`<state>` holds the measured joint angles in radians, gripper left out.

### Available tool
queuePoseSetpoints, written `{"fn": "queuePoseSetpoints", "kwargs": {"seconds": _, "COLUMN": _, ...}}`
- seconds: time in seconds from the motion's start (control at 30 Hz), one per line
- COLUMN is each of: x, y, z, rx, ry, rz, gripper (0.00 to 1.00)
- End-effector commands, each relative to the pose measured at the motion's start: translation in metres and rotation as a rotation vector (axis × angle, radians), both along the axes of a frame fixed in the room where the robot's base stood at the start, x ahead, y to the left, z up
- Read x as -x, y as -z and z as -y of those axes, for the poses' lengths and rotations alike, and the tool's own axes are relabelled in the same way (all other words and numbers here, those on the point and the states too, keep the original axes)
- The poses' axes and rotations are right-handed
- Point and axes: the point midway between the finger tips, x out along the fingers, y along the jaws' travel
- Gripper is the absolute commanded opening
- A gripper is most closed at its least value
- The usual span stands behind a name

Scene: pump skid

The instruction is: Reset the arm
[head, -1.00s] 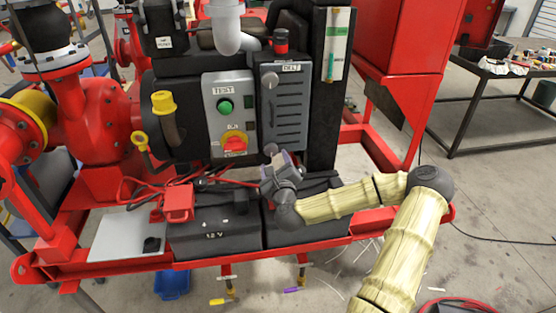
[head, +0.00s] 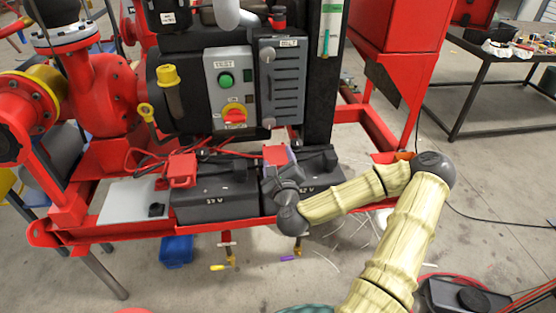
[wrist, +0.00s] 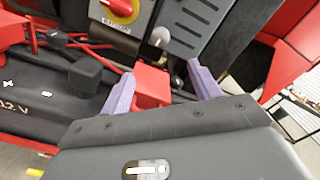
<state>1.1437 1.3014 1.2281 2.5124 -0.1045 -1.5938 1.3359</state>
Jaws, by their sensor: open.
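My arm (head: 400,245) has pale yellow covers and dark joints, and reaches in from the lower right. My gripper (head: 281,160) is open at the right-hand battery (head: 246,204), with its pale purple fingers spread. In the wrist view, the fingers of my gripper (wrist: 162,88) stand either side of a red clamp (wrist: 152,84), with visible room on the right. The clamp also shows in the head view (head: 275,153), just behind the gripper. I cannot tell how deep it sits between the fingers.
A left battery (head: 213,200) carries another red clamp (head: 182,169) with red cables. The grey control panel (head: 231,99) with a green button and red knob stands above. A red frame rail (head: 120,232) runs along the front. A dark table (head: 490,75) stands at the back right.

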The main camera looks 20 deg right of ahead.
Motion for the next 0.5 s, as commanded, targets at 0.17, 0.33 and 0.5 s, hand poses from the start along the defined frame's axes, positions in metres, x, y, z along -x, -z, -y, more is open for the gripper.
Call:
{"fn": "queuePoseSetpoints", "kwargs": {"seconds": 0.17, "x": 0.000, "y": 0.000, "z": 0.000, "rx": 0.000, "ry": 0.000, "rz": 0.000, "gripper": 0.62}}
{"fn": "queuePoseSetpoints", "kwargs": {"seconds": 0.33, "x": -0.003, "y": 0.004, "z": -0.014, "rx": 0.053, "ry": -0.050, "rz": -0.031, "gripper": 0.62}}
{"fn": "queuePoseSetpoints", "kwargs": {"seconds": 0.5, "x": -0.006, "y": 0.028, "z": -0.066, "rx": 0.294, "ry": -0.262, "rz": -0.164, "gripper": 0.62}}
